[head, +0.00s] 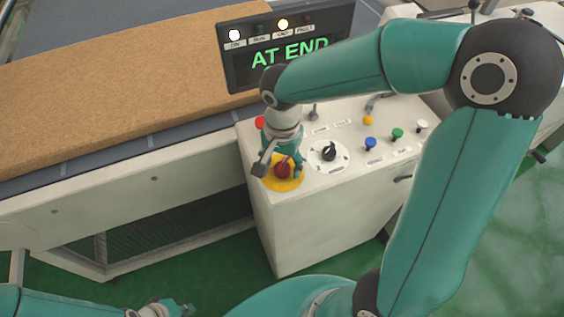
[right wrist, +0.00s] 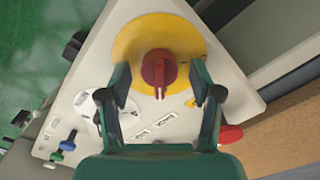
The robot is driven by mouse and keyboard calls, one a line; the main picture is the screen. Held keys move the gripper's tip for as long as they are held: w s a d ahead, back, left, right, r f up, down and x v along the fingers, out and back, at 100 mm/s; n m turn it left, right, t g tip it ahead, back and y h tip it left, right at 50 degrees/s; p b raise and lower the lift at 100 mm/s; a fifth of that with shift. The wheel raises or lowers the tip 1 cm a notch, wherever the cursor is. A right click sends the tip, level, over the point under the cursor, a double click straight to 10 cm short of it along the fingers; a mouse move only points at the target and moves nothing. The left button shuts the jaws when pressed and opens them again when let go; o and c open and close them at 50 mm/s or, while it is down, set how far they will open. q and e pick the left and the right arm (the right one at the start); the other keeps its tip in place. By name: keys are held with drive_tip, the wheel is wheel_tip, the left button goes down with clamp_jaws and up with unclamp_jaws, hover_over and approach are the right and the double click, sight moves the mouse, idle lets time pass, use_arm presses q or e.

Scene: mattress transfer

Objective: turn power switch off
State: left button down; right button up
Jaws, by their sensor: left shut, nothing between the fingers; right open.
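The power switch is a red rotary knob (head: 283,171) on a round yellow plate (head: 296,181), at the near left corner of the cream control box. In the right wrist view the red knob (right wrist: 158,70) sits between the finger tips, with a gap on each side. My right gripper (head: 279,165) is open, reaching down over the knob. In the right wrist view my right gripper (right wrist: 160,84) has one finger on each side, apart from the knob. My left gripper (head: 181,309) is shut and empty, low at the bottom left, away from the box.
The control box (head: 300,235) also carries a black selector (head: 329,152), blue (head: 370,143), green (head: 397,133) and white buttons, and a red button (head: 260,122) beside my right wrist. A display (head: 250,62) reads "AT END". A brown mattress (head: 120,75) lies on the conveyor.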

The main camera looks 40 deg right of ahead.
drive_tip(key=shift+f, duration=0.15)
drive_tip(key=shift+c, duration=0.2)
drive_tip(key=c, duration=1.1)
drive_tip(key=shift+n, duration=0.4)
drive_tip(key=n+b, duration=0.1)
drive_tip(key=n, duration=0.2)
drive_tip(key=shift+n, duration=0.4)
drive_tip(key=n, duration=0.4)
drive_tip(key=shift+b, duration=0.4)
drive_tip(key=n, duration=0.9)
drive_tip(key=shift+w+n, duration=0.1)
drive_tip(key=shift+n, duration=0.2)
